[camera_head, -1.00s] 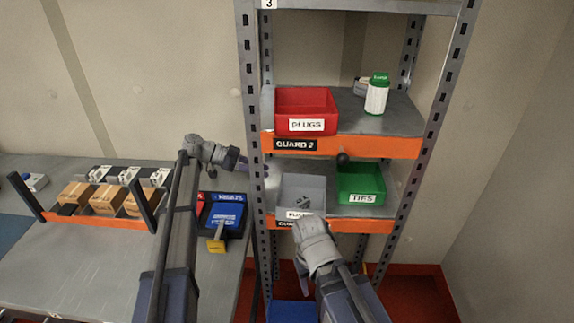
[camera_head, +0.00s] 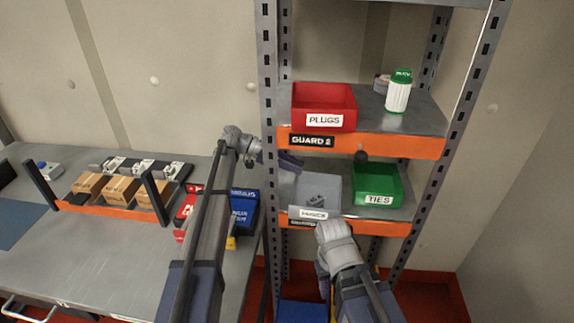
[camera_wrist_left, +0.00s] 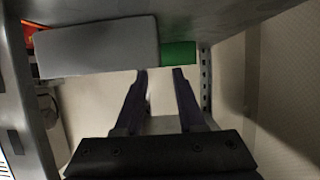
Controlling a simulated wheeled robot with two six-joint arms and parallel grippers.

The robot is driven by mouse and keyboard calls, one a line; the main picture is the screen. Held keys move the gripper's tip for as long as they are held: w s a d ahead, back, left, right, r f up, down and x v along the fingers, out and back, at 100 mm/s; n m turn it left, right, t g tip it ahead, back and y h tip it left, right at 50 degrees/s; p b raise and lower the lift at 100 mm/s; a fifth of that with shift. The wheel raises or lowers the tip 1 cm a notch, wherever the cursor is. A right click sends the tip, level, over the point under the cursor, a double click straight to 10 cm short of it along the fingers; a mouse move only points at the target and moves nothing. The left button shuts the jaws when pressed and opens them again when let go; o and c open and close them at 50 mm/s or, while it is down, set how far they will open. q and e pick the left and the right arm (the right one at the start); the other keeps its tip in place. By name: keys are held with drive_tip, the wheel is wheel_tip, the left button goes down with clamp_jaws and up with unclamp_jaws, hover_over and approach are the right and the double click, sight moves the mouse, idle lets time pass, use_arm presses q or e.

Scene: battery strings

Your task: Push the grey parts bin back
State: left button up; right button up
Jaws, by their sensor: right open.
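The grey parts bin (camera_head: 321,184) stands on the lower shelf, left of the green bin. Its labelled front overlaps the top of the orange strip, further forward than the green bin; the label's word is blurred. Something small and dark lies in it. My left gripper (camera_head: 288,161) is at the bin's left side, just inside the left post; contact cannot be told. In the left wrist view its fingers (camera_wrist_left: 159,73) are apart and empty, with the grey bin (camera_wrist_left: 95,47) beyond them. My right gripper (camera_head: 325,282) is below the bin's front, its fingers mostly hidden.
The green bin (camera_head: 376,184) is close to the grey bin's right. A red bin (camera_head: 323,97) and a white canister (camera_head: 398,93) stand on the shelf above. The left post (camera_head: 269,120) is beside my left arm. A workbench (camera_head: 110,245) with boxes is at left.

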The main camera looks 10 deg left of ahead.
sight(318, 186)
use_arm(q)
drive_tip(key=b+x, duration=0.2)
drive_tip(key=x, duration=0.6)
drive_tip(key=shift+d+f+b, duration=0.2)
drive_tip(key=shift+d+b, duration=0.15)
drive_tip(key=shift+b, duration=0.05)
clamp_jaws()
idle(1.1)
